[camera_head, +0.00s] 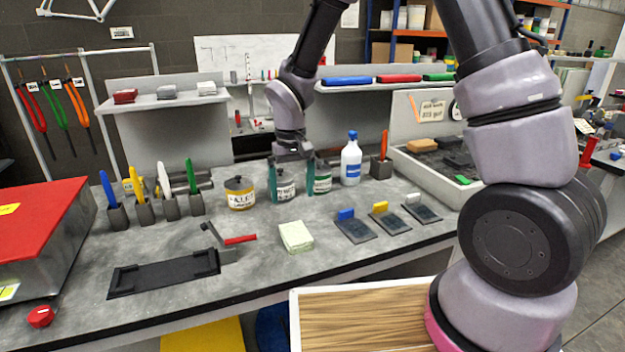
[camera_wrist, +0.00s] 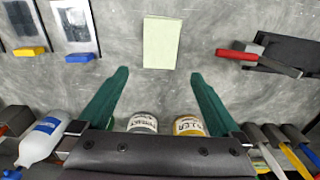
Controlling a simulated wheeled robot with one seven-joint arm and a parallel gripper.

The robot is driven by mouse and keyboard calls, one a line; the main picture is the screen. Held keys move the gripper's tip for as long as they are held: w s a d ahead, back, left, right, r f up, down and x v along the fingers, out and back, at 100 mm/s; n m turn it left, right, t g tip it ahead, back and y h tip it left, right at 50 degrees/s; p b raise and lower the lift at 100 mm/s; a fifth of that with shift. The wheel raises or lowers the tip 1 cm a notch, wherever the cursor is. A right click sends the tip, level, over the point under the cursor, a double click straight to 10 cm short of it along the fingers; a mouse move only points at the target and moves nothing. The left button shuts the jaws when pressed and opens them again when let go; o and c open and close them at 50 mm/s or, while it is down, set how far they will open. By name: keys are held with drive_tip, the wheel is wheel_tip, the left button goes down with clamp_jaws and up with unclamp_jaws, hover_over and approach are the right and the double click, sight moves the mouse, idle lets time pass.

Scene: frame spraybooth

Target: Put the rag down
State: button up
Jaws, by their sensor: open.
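The rag (camera_head: 296,236) is a pale yellow-green folded cloth. It lies flat on the grey worktop (camera_head: 350,265) near the middle, and the wrist view shows it (camera_wrist: 161,43) beyond my fingertips. My gripper (camera_head: 291,190) is open and empty, with green fingers spread apart in the wrist view (camera_wrist: 159,73). It is over the row of cans, behind the rag in the head view. The rag is clear of both fingers. The exact height of my fingers above the worktop is hard to tell.
A yellow-labelled can (camera_head: 240,193) and a white-labelled can (camera_head: 286,187) stand close to my gripper. A white bottle (camera_head: 351,160) is to the right. A red-handled tool (camera_head: 230,241) and black tray (camera_head: 165,274) lie left of the rag; small panels (camera_head: 355,229) lie right.

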drive_tip(key=d+r+m+t+y, duration=0.1)
drive_tip(key=d+r+m, duration=0.1)
drive_tip(key=d+r, duration=0.55)
drive_tip(key=d+r+m+t, duration=0.15)
drive_tip(key=d+r, duration=0.35)
drive_tip(key=r, duration=0.5)
drive_tip(key=s+d+r+m+t+y, duration=0.1)
drive_tip(key=s+d+r+m+t, duration=0.3)
drive_tip(key=s+d+r, duration=0.6)
drive_tip(key=s+r, duration=0.1)
drive_tip(key=s, duration=0.2)
drive_tip(key=shift+s+d+r+t, duration=0.3)
drive_tip(key=shift+d+t, duration=0.05)
drive_tip(key=shift+w, duration=0.1)
